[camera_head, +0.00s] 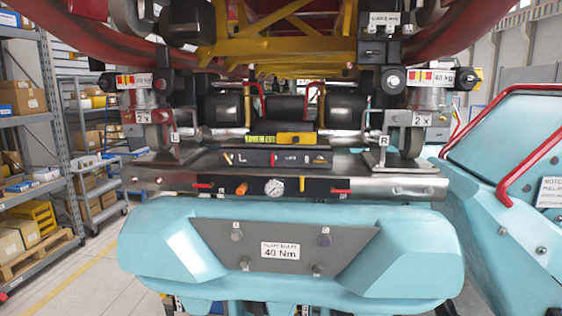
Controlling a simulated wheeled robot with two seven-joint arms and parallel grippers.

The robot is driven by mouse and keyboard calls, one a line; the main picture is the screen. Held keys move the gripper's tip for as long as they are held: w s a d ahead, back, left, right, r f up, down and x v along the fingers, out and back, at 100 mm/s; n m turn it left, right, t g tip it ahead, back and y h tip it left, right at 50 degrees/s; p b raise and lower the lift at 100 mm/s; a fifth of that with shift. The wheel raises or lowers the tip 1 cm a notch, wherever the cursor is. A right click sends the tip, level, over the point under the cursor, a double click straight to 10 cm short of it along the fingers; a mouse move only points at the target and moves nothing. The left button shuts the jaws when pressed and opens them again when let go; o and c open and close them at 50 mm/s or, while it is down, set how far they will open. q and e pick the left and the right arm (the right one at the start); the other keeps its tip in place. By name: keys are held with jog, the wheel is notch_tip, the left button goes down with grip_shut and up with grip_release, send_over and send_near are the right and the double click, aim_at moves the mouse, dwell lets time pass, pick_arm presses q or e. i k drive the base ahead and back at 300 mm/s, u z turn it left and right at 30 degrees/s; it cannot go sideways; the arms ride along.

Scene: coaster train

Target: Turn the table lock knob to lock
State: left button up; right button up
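A dark control panel (320,187) runs across the front of the metal table (400,183), in the middle of the head view. On it, from left to right, are a red lever (203,185), an orange knob (241,188), a round white gauge (273,187), a yellow upright lever (302,184) and a red lever (340,191). I cannot read which of these is the table lock knob. A second dark strip (262,158) with an "L" mark sits just above. Neither of my grippers is clearly in view.
Below the panel, a light-blue housing (160,235) with a "40 Nm" plate (280,251) juts forward. Wheel assemblies (160,125) hang above the table. A light-blue body with red rails (510,170) stands at right. Shelves with boxes (25,130) stand at left, beside open floor.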

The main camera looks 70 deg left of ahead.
aim_at(273, 157)
jog(key=u, duration=1.75)
